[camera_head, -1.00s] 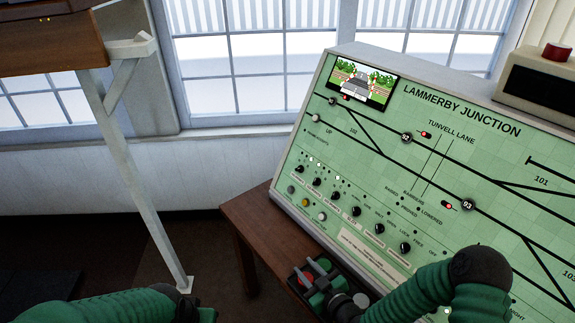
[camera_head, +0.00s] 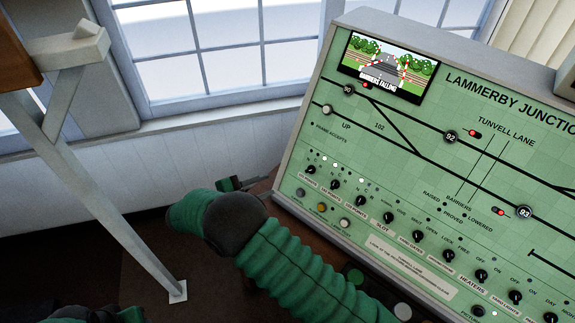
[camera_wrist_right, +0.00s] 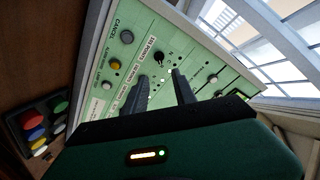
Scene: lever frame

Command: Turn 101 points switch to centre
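The green control panel (camera_head: 400,160) stands tilted at the right of the head view. Its lower left has a row of black rotary knobs. The leftmost, the 101 points switch (camera_head: 310,170), also shows in the right wrist view (camera_wrist_right: 158,59) under a points label, with an N mark beside it. Its exact pointer angle is too small to tell. My right gripper (camera_head: 250,182) is at the panel's lower left edge in the head view. In the wrist view its two fingers (camera_wrist_right: 160,75) are apart and empty, with the knob beyond the gap between their tips. My left gripper (camera_head: 100,315) is barely in view.
Yellow (camera_head: 321,207) and white (camera_head: 345,223) buttons sit below the knobs. A block of coloured buttons (camera_wrist_right: 42,125) lies on the brown desk. A screen (camera_head: 388,66) on the panel shows falling barriers. A pale post (camera_head: 110,205) stands left, with free floor around it.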

